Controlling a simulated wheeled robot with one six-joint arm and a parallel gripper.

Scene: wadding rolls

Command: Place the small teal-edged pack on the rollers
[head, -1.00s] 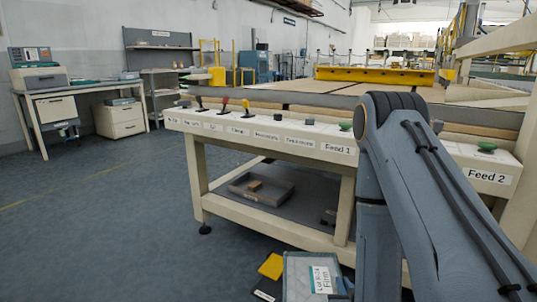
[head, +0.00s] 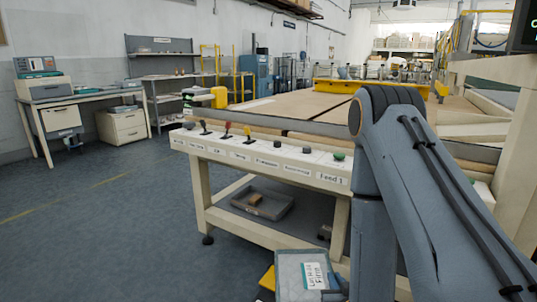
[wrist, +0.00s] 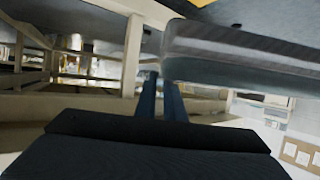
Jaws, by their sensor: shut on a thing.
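The small pack (head: 290,276) is pale grey with a teal edge and a white label, low in the head view in front of the bench. My gripper's two blue fingers (wrist: 161,98) show in the wrist view, close against the end of a large grey padded slab (wrist: 245,55). This looks like the pack, held up off the floor. In the head view my arm hides most of the grip. I cannot clearly pick out the rollers; a long grey bar (head: 300,124) runs along the bench's near edge.
The bench's control panel (head: 262,157) carries labelled levers and knobs. A grey tray (head: 262,203) sits on its lower shelf. A yellow item (head: 268,279) lies partly behind the pack. Open floor (head: 100,225) lies to the left; a desk (head: 75,101) stands by the wall.

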